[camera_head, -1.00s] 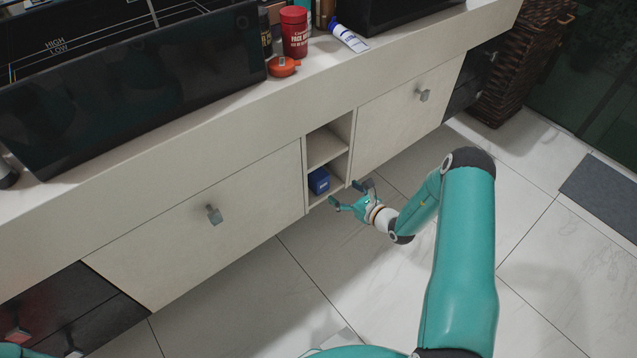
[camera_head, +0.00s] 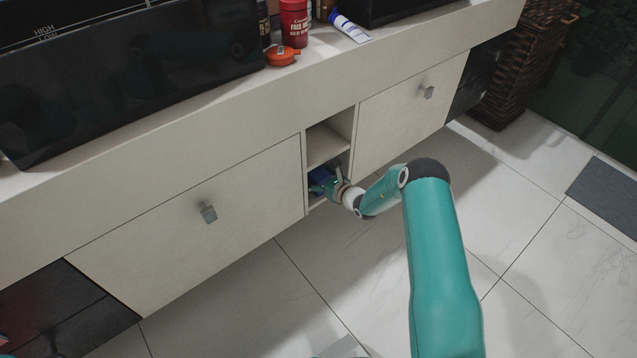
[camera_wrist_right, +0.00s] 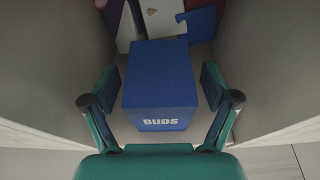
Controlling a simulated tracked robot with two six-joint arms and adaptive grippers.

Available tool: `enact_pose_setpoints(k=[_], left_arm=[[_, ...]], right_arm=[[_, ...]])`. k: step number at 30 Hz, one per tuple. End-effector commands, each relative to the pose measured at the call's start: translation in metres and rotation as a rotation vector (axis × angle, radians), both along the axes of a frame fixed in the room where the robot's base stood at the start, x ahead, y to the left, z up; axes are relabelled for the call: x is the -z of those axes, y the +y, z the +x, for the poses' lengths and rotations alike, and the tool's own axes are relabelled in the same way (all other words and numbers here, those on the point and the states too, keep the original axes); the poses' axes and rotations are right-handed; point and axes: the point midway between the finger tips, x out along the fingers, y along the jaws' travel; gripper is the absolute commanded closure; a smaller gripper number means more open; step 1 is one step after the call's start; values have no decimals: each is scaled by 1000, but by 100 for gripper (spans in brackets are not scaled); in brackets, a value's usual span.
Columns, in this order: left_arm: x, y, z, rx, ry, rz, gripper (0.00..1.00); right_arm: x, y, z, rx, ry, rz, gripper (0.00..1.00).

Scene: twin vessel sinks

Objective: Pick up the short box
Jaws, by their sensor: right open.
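The short box is a small blue box (camera_wrist_right: 160,85) with "BUDS" in white on its front face. It sits in the lower open cubby of the cabinet, and part of it shows in the head view (camera_head: 320,178). My right gripper (camera_wrist_right: 217,88) is open inside the cubby, with one finger on each side of the box. A small gap shows between the box and the right finger; the left finger is very close to the box. My left gripper is not clearly in view.
The cubby's side walls (camera_wrist_right: 262,60) stand close on both sides of my fingers. Puzzle-like pieces (camera_wrist_right: 165,15) lie behind the box. A drawer front (camera_head: 200,215) is left of the cubby. A red can (camera_head: 293,22), an orange item (camera_head: 282,56) and a tube (camera_head: 350,28) are on the countertop.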

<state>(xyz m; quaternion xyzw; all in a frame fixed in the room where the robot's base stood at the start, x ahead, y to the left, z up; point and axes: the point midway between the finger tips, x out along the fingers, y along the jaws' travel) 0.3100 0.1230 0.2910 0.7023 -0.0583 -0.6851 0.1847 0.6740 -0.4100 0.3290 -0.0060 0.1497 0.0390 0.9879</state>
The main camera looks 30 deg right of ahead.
Motion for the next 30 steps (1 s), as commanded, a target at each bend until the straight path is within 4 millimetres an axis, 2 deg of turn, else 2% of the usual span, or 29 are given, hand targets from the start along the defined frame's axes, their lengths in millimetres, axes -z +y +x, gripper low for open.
enact_pose_setpoints(k=[8, 18, 20, 30], left_arm=[[1, 0, 0, 0, 0, 0, 24], [1, 0, 0, 0, 0, 0, 24], [1, 0, 0, 0, 0, 0, 24], [-2, 0, 0, 0, 0, 0, 24]], right_arm=[[0, 0, 3, 0, 1, 1, 15], [0, 0, 2, 1, 0, 1, 72], [0, 0, 2, 1, 0, 1, 80], [-3, -1, 2, 1, -1, 0, 80]])
